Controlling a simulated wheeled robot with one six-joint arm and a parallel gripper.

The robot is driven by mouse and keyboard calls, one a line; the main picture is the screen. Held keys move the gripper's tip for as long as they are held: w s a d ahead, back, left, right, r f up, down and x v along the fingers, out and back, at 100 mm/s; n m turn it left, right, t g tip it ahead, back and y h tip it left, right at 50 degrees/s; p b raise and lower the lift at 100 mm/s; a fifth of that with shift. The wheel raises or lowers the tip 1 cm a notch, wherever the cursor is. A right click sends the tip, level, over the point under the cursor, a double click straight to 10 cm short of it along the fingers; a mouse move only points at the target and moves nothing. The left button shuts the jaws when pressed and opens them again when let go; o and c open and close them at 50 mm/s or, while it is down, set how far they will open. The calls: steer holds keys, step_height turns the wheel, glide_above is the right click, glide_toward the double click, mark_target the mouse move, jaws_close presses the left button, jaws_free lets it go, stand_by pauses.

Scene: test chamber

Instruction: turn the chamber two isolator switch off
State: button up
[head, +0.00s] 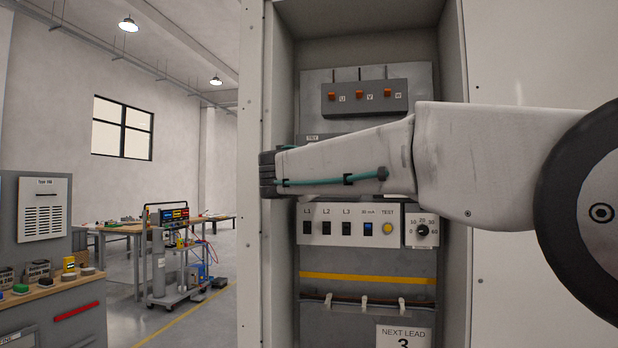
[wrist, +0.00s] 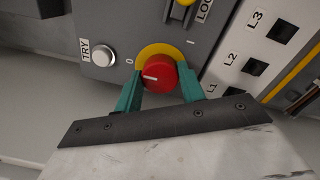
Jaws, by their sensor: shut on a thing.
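The isolator switch in the wrist view is a red round knob (wrist: 161,77) on a yellow disc (wrist: 157,50), set in a grey panel marked 0 and I. A white mark on the knob points left in the picture, to the side of the 0. My gripper (wrist: 160,73) has its two green fingers on either side of the knob and is shut on it. In the head view my arm hides the knob and gripper. No chamber number is readable on the switch.
A TRY button (wrist: 103,53) and a yellow lock part (wrist: 180,14) sit near the knob. The open cabinet holds a switch row (head: 353,226) below my arm and a terminal block (head: 364,97) above. A cart (head: 172,260) and bench stand at left.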

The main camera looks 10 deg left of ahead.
steer(key=shift+f, duration=0.1)
steer(key=o, duration=1)
steer(key=shift+c, duration=0.2)
steer(key=s, duration=0.7)
steer(key=shift+s+a, duration=0.35)
steer(key=shift+s, duration=0.05)
steer(key=shift+f, duration=0.1)
steer(key=s+r, duration=0.4)
steer(key=s, duration=0.6)
steer(key=s+a+r, duration=0.1)
steer(key=s+r, duration=0.4)
steer(key=s, duration=0.5)
steer(key=shift+a+r, duration=0.2)
steer(key=shift+a, duration=0.05)
